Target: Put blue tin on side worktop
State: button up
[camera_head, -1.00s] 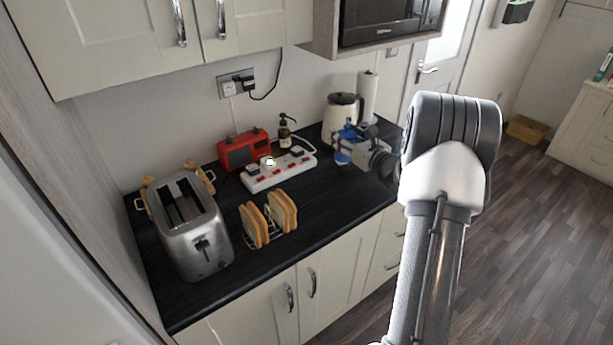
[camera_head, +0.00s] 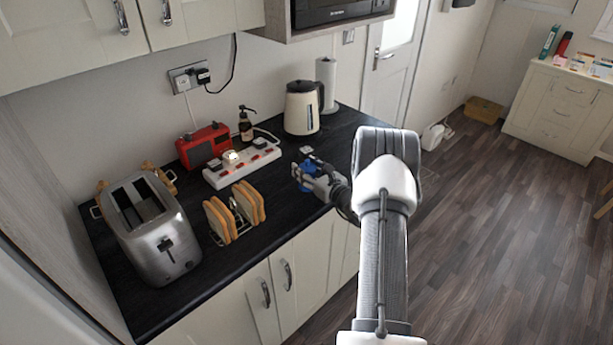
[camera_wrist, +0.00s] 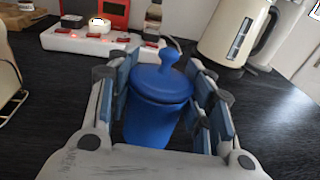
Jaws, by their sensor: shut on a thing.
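The blue tin (camera_wrist: 156,112) has a lid with a round knob and stands between the two fingers of my gripper (camera_wrist: 166,95) in the wrist view. My gripper is shut on it, with blue pads at both sides. In the head view my gripper (camera_head: 308,170) is low over the right part of the dark worktop (camera_head: 285,205), near its front edge. The tin there is mostly hidden by the fingers. I cannot tell whether the tin touches the worktop.
A white power strip (camera_head: 242,165), red radio (camera_head: 203,145), dark pump bottle (camera_head: 246,125) and cream kettle (camera_head: 302,107) stand behind my gripper. A toast rack (camera_head: 235,212) and steel toaster (camera_head: 150,230) are to the left. Floor (camera_head: 480,220) is open at right.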

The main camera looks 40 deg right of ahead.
notch_tip(320, 180, down, 2)
jog(key=shift+f, duration=0.2)
jog(key=shift+r, duration=0.1)
jog(key=o, duration=1.4)
jog(key=shift+c, duration=0.2)
